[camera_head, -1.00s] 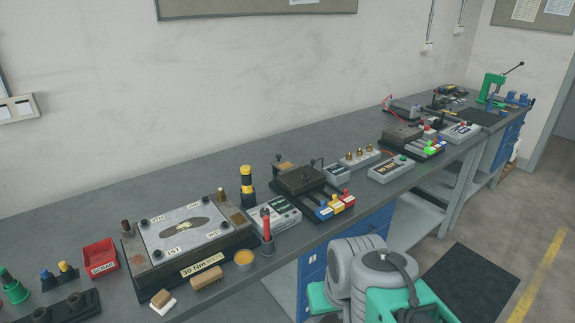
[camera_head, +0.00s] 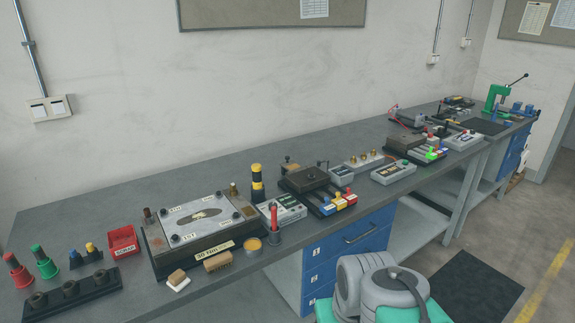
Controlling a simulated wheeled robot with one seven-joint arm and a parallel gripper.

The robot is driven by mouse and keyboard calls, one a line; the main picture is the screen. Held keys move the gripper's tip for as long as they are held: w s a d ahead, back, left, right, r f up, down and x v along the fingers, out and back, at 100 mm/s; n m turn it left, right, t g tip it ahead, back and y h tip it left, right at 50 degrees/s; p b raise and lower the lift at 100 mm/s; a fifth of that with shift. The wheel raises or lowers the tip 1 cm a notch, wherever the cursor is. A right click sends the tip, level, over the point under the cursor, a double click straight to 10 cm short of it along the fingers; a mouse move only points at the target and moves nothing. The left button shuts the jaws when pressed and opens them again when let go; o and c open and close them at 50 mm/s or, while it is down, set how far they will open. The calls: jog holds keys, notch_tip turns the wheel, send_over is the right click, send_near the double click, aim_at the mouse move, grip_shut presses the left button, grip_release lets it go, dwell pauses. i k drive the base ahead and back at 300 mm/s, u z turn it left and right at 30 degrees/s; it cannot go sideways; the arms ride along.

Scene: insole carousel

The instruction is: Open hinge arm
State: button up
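I cannot make out for certain which part is the hinge arm. A large dark fixture with a pale, labelled top plate (camera_head: 205,222) lies on the left half of the bench. To its right is a black fixture with a dark block and knob (camera_head: 304,180), with blue, yellow and red tabs at its front. A similar smaller fixture (camera_head: 407,145) sits farther right. A green press (camera_head: 495,98) with a raised lever stands at the far end. Grey rounded links of my arm show at the bottom, right of centre. My gripper is not in view.
The grey bench (camera_head: 335,140) runs along the wall. A red bin (camera_head: 123,240), red and green cones, a brush (camera_head: 218,262), a yellow-black cylinder (camera_head: 257,183) and a red-handled tool (camera_head: 274,220) crowd its near part. Blue drawers (camera_head: 350,245) are below. Floor on the right is clear around a dark mat (camera_head: 465,287).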

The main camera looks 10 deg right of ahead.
aim_at(290, 165)
jog(key=k, duration=0.85)
jog(key=z, duration=0.85)
jog(key=i, duration=1.7)
jog(key=u, duration=1.1)
jog(key=i, duration=1.05)
jog(key=u, duration=0.25)
